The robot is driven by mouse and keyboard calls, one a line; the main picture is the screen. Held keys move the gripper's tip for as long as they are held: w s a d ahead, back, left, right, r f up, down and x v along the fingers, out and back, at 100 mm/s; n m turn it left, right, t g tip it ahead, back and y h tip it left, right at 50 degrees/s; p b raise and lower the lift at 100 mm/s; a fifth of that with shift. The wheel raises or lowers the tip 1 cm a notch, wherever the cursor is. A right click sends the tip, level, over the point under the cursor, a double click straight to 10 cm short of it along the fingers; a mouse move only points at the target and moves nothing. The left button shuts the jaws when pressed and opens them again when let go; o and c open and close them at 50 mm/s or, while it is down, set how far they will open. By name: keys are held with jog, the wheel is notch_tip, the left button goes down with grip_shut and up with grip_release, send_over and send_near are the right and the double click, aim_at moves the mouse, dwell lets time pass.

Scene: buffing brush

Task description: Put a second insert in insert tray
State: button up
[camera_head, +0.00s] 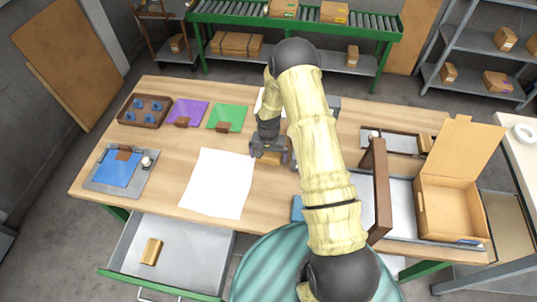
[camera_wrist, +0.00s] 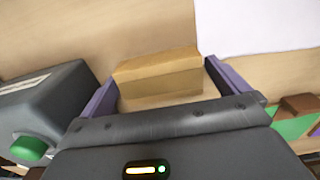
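A brown tray (camera_head: 124,121) with several blue pieces (camera_head: 137,104) in it stands at the back left of the table; I cannot tell whether these are the inserts. A tan block (camera_wrist: 160,85) lies on the table below my gripper; it also shows in the head view (camera_head: 268,159). My gripper (camera_head: 270,154) is over the middle of the table. In the wrist view its purple fingers (camera_wrist: 162,80) stand apart on either side of the block, with small gaps visible. My arm hides part of the table's middle.
Purple (camera_head: 188,111) and green (camera_head: 228,117) sheets lie beside the tray, and a white sheet (camera_head: 218,184) left of my gripper. The open drawer (camera_head: 200,255) holds another tan block (camera_head: 151,251). An open cardboard box (camera_head: 452,210) stands right.

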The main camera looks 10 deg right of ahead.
aim_at(269, 155)
jog(key=shift+r, duration=0.1)
notch_tip(269, 155, up, 12)
jog(key=b, duration=0.2)
jog(key=shift+b, duration=0.4)
jog(key=shift+r, duration=0.15)
dwell(0.4)
jog(key=s+r+n+t, duration=0.1)
jog(key=s+r+n, duration=0.1)
jog(key=s+r, duration=0.5)
jog(key=s+d+r+n+t, duration=0.1)
jog(key=s+r+n, duration=0.1)
jog(key=s+r, duration=0.5)
jog(key=s, duration=0.6)
jog(key=shift+s+d+r+n+t, duration=0.2)
jog(key=shift+d+r+n+t, duration=0.1)
